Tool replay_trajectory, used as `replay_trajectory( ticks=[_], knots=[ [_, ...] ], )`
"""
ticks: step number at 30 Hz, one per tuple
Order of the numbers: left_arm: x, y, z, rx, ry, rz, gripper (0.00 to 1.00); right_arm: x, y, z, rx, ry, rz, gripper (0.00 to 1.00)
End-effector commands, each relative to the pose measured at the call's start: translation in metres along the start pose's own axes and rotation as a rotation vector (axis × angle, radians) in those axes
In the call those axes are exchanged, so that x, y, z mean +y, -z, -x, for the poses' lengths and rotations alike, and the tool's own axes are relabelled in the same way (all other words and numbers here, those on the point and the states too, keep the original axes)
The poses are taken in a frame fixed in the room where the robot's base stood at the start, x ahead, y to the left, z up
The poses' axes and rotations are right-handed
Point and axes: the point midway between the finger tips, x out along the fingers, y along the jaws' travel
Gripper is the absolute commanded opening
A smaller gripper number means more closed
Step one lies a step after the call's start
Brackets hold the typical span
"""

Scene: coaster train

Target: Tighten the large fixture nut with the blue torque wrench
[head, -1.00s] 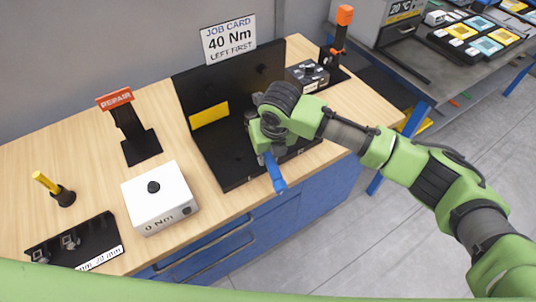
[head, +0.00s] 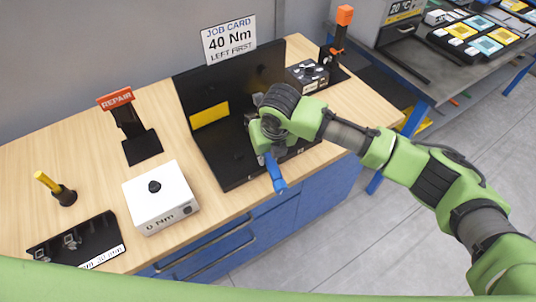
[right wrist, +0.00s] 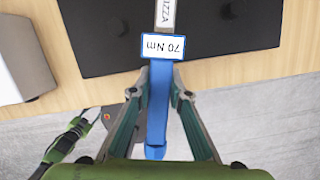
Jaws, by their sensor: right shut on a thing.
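The blue torque wrench (head: 276,174) is held in my right gripper (head: 266,146), its blue handle end sticking out past the bench's front edge. In the right wrist view the gripper's (right wrist: 159,90) two fingers are shut on either side of the blue handle (right wrist: 157,120). A label on the wrench reads "70 Nm", and its grey shaft runs up over the black fixture (right wrist: 110,50). The fixture (head: 186,110) is an L-shaped black stand with a yellow plate. The wrench head and the large nut are hidden behind my gripper or outside the view. My left gripper does not show.
A "JOB CARD 40 Nm LEFT FIRST" sign (head: 229,40) stands behind the fixture. A white box (head: 165,200) marked "0 Nm", a "REPAIR" stand (head: 130,125), a yellow-handled tool (head: 48,183) and a black tray (head: 90,235) are left. A dark box (head: 307,75) and orange-topped stand (head: 340,40) are right.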

Motion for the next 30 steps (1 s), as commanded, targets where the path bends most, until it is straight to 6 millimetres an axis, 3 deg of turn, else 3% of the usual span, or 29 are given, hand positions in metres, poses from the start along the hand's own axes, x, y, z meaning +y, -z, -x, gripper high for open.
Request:
replay_trajectory(
  ticks=[30],
  knots=[
    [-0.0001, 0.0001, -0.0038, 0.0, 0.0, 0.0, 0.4, 0.0007, -0.0008, -0.006, -0.008, -0.002, 0.001, 0.0]
  ],
)
